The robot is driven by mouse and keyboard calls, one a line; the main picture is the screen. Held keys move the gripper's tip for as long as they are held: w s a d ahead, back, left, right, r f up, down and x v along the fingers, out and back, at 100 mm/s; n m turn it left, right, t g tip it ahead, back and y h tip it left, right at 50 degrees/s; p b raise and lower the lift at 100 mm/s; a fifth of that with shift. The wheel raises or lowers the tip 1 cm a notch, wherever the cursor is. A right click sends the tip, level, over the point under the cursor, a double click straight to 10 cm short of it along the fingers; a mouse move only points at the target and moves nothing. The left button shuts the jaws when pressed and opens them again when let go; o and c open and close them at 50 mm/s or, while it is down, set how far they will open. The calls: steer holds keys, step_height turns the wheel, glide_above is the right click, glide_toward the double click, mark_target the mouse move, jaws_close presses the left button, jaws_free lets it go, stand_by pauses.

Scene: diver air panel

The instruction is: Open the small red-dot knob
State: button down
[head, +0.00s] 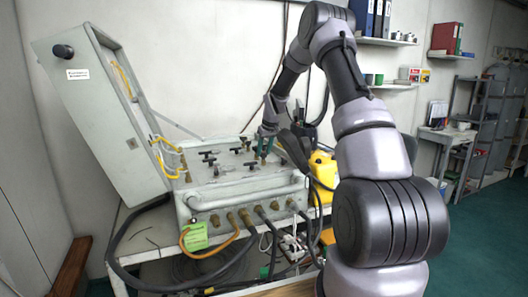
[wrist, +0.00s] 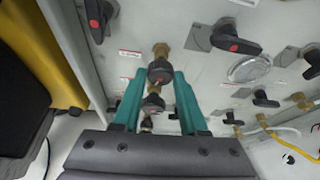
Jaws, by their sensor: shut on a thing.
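The air panel (head: 240,195) is a grey box with its lid standing open. In the wrist view, a small dark round knob with a red dot (wrist: 160,70) on a brass fitting sits between the teal fingertips of my gripper (wrist: 157,76). A second small dark knob (wrist: 153,103) lies in line below it, also between the fingers. My gripper is shut on the upper small knob, though finger contact is hard to make out. In the head view, my gripper (head: 265,146) is at the panel's back right, and the small knobs there are partly hidden.
Larger black lever handles with red dots (wrist: 236,40) stand close to the right. Another black handle (wrist: 97,20) is at upper left, near the panel's edge. A round gauge (wrist: 249,68) lies to the right. A yellow case (head: 323,170) stands beside the panel. Hoses (head: 170,287) hang in front.

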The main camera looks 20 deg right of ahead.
steer(key=shift+c, duration=2.3)
jaws_free()
steer(key=v, duration=1)
steer(key=shift+r, duration=0.4)
steer(key=shift+s, duration=0.1)
steer(key=s+a+r+m+t, duration=0.1)
steer(key=s+a+r, duration=0.1)
steer(key=s+r, duration=0.7)
steer(key=s+a+r+m, duration=0.25)
steer(key=s+r, duration=0.35)
steer(key=s, duration=0.4)
steer(key=s+a+m+t+y, duration=0.1)
steer(key=s+a+m, duration=0.1)
steer(key=s, duration=2.1)
steer(key=shift+s+a+r+m+t, duration=0.25)
steer(key=shift+a+r+m+t, duration=0.1)
steer(key=shift+a, duration=0.35)
